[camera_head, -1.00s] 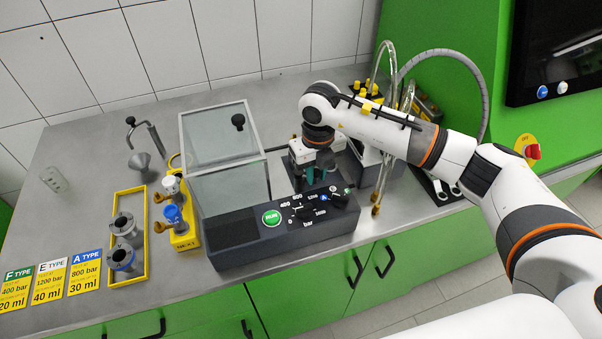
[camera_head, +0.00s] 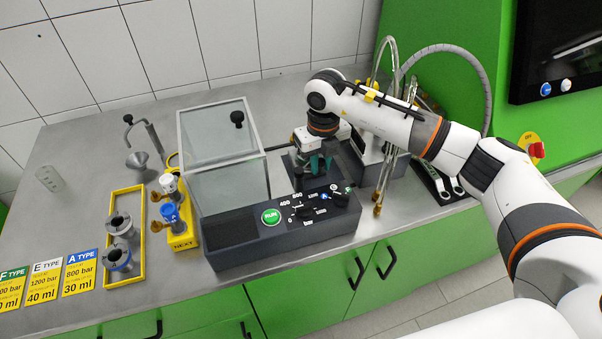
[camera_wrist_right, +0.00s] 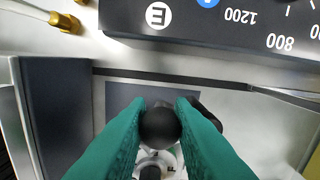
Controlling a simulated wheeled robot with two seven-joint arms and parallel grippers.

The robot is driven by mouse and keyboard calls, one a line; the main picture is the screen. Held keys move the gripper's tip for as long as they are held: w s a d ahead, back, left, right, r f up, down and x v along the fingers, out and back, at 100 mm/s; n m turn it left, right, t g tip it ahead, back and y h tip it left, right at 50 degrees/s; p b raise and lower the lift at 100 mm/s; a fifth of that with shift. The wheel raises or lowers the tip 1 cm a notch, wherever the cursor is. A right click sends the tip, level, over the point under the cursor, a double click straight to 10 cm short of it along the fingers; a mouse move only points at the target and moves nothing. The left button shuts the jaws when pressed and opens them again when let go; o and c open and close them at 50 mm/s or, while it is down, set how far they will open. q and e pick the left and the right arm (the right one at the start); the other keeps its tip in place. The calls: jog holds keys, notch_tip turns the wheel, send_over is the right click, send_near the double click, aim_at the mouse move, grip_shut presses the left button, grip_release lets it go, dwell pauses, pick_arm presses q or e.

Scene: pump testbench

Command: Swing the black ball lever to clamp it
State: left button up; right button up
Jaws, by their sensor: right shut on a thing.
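The black ball (camera_wrist_right: 160,128) of the lever sits between the teal fingers of my right gripper (camera_wrist_right: 160,112) in the right wrist view. The fingers are closed on it from both sides. In the head view my right gripper (camera_head: 318,163) points down behind the dark control box, just right of the glass chamber. The ball is too small or hidden to make out there. A pale fitting (camera_wrist_right: 150,165) with small dark marks shows partly below the ball in the wrist view; the fingers cover much of it. My left gripper is not in view.
The control box (camera_head: 230,236) with a green RUN button (camera_head: 271,217) and knobs stands in front of the gripper. The glass chamber (camera_head: 222,152) is close on its left. Metal hoses (camera_head: 388,130) rise on its right. The bench's left side holds a yellow tray (camera_head: 110,282).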

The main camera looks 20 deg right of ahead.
jog(key=shift+d, duration=0.1)
jog(key=shift+w+d+b, duration=0.1)
jog(key=shift+w+b, duration=0.35)
jog(key=shift+w, duration=0.35)
jog(key=o, duration=1.3)
jog(key=shift+r, duration=0.15)
notch_tip(320, 180, up, 6)
jog(key=p, duration=0.3)
